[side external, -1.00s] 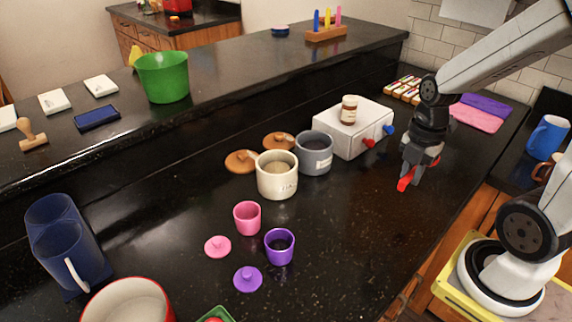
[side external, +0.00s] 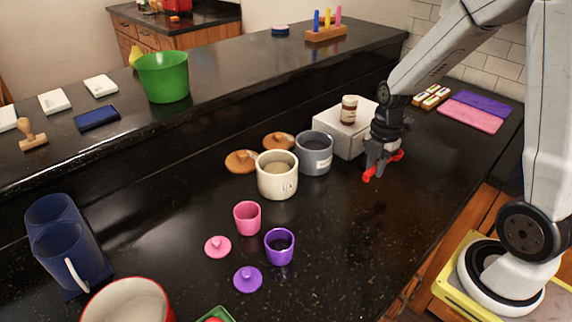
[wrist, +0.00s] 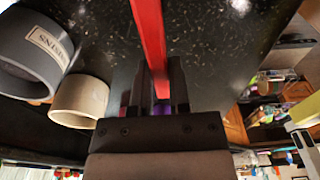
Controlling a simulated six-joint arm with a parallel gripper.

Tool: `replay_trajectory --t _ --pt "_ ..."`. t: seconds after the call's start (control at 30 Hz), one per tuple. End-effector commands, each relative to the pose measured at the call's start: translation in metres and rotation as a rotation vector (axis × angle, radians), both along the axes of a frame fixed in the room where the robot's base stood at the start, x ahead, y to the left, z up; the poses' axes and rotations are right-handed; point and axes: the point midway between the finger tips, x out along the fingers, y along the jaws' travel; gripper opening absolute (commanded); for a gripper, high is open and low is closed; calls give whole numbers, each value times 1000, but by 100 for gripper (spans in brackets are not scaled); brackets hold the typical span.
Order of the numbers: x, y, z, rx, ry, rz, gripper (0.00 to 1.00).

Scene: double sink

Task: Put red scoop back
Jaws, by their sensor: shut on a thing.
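The red scoop (side external: 371,172) is held in my gripper (side external: 376,165) above the black counter (side external: 330,240), with red showing on both sides of the fingers. In the wrist view a long red strip of the scoop (wrist: 149,40) passes between the two closed fingers (wrist: 155,80). A grey canister (side external: 314,160) with a label and a cream canister (side external: 277,182) stand open to the left of my gripper. Both also show at the left of the wrist view. Which end of the scoop is its bowl is hard to tell.
Pink (side external: 247,218) and purple (side external: 279,247) cups stand in front. The counter at front right is clear.

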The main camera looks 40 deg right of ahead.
Motion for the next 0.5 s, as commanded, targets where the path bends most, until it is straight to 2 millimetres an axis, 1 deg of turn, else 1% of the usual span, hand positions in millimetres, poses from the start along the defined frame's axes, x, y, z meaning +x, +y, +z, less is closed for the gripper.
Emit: replay_trajectory --t 0.1,0.3,0.5 --pt "8 -2 -12 1 3 1 0" --pt "23 -5 -29 1 1 1 0" --pt "33 -7 -40 0 0 0 0"
